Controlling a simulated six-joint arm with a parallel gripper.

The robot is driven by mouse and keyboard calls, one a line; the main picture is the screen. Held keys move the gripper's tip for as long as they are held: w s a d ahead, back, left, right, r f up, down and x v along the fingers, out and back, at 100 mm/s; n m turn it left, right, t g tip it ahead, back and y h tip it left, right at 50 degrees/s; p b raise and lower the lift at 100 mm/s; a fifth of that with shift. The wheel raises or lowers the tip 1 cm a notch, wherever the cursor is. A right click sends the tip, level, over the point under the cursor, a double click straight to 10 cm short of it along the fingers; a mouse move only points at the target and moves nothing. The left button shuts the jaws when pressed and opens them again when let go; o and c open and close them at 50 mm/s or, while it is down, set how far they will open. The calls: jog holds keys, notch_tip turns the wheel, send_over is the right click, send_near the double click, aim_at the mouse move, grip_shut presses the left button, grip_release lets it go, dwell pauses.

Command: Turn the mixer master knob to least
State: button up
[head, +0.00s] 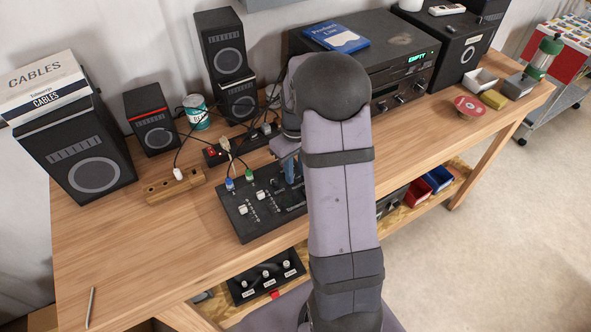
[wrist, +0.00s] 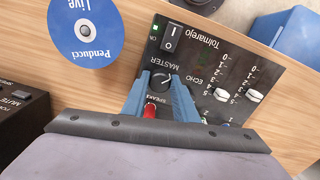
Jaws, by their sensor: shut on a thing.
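The black mixer (head: 252,224) sits on the wooden bench, partly covered by my arm in the head view. In the wrist view its panel (wrist: 196,62) reads upside down, with the label MASTER beside a round dark knob (wrist: 160,82). My gripper (wrist: 161,86) has its two blue fingers on either side of this master knob, shut on it. A pointer mark on the knob is too small to read. In the head view my gripper (head: 290,168) is over the mixer's right part, and the knob is hidden there.
Beside the knob are a rocker switch (wrist: 172,37) with a green light and white sliders (wrist: 222,95). A red plug (wrist: 150,111) stands close to the fingers. A blue Penducci Live disc (wrist: 85,30) lies nearby. Cables run behind the mixer towards a power strip (head: 240,145).

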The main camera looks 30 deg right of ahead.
aim_at(296, 174)
dwell(0.4)
jog(key=o, duration=1.1)
jog(key=shift+c, duration=0.2)
jog(key=shift+r, duration=0.1)
jog(key=shift+r+b, duration=1.2)
jog(key=shift+r, duration=2.4)
